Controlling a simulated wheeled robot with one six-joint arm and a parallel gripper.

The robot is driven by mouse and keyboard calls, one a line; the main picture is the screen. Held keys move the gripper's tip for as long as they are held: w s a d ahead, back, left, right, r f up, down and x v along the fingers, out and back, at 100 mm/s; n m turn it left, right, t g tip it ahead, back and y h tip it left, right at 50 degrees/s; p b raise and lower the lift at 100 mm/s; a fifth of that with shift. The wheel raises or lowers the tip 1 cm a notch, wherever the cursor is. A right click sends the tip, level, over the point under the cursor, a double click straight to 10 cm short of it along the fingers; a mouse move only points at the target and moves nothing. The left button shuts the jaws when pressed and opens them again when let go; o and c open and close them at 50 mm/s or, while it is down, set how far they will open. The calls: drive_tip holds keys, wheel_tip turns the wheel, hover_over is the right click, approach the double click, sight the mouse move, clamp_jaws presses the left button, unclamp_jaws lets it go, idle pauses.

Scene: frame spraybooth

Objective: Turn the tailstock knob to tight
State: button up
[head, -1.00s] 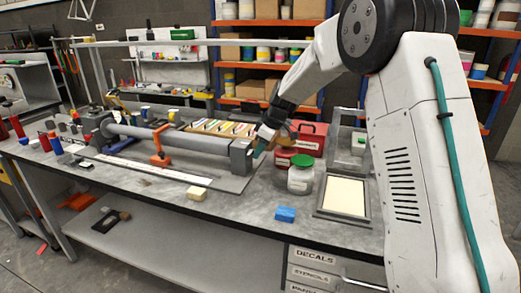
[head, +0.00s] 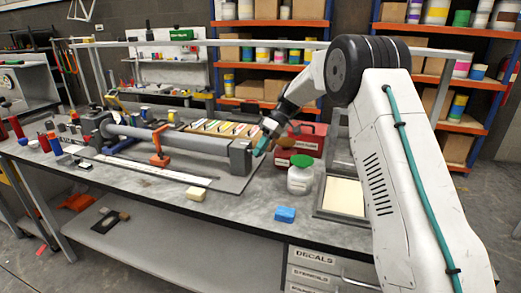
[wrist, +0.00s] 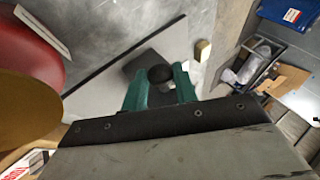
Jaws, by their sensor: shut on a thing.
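The tailstock (head: 241,157) is a grey block at the right end of the grey horizontal tube fixture on the bench. Its knob (wrist: 160,74) is round and black and shows in the wrist view between my two teal fingers. My gripper (head: 260,149) is at the right side of the tailstock in the head view; in the wrist view its fingers (wrist: 159,82) sit on either side of the knob, shut on it. The head view does not show the knob clearly behind the fingers. No tight mark on the knob can be read.
A jar with a green lid (head: 300,178) and a red box (head: 308,139) stand close to the right of my gripper. A blue block (head: 285,214) and a yellow block (head: 199,193) lie near the front edge. An orange clamp (head: 159,150) stands along the tube.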

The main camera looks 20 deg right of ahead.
drive_tip(key=shift+d+f+g+y, duration=0.1)
drive_tip(key=shift+g+y, duration=0.3)
idle(0.3)
drive_tip(key=o, duration=0.9)
drive_tip(key=shift+o, duration=0.2)
drive_tip(key=v, duration=0.7)
drive_tip(key=shift+w+d+r, duration=0.15)
drive_tip(key=shift+d+r, duration=0.1)
